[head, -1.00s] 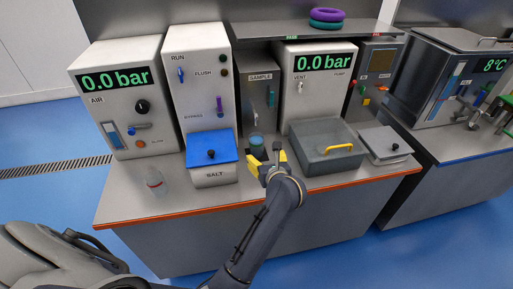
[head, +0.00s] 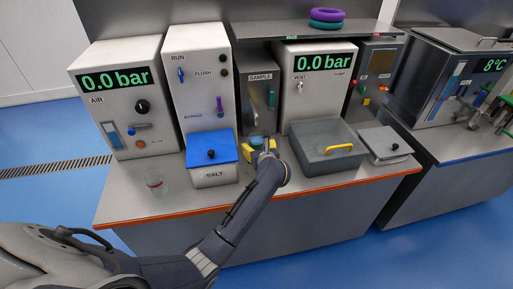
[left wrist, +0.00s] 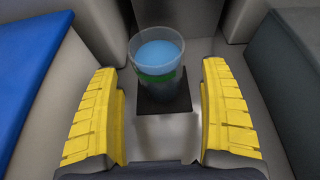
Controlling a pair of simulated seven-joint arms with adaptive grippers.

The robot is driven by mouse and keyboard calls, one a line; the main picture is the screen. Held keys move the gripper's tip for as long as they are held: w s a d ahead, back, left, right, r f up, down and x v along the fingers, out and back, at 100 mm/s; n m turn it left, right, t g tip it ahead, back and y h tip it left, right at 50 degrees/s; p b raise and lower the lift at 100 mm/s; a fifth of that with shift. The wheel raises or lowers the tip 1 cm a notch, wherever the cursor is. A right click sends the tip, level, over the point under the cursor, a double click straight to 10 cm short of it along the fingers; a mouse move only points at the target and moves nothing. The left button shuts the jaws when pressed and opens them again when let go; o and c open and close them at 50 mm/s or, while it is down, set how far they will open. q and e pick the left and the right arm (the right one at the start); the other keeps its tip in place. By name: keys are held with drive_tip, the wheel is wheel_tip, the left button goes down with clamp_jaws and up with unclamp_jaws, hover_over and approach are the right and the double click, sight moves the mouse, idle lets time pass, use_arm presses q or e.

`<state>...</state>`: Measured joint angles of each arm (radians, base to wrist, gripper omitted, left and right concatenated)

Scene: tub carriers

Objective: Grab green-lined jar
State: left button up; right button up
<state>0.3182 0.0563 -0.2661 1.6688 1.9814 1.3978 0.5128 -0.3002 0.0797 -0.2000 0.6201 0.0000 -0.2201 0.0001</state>
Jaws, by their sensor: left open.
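The green-lined jar (left wrist: 158,62) is a clear cup with blue contents and a green band. It stands upright on a small dark square pad (left wrist: 164,105) in the left wrist view. In the head view the jar (head: 256,141) is partly hidden by my left gripper (head: 263,148). In the left wrist view my left gripper (left wrist: 162,115) is open, its yellow fingers spread in front of the jar, one to each side and empty between. My right gripper is not in view.
Instrument cabinets stand behind.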

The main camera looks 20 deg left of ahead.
sight(258, 146)
use_arm(q)
drive_tip(key=shift+x, duration=1.95)
drive_tip(key=shift+a, duration=0.1)
drive_tip(key=c, duration=1.5)
drive_tip(key=shift+o, duration=0.2)
drive_tip(key=shift+r, duration=0.1)
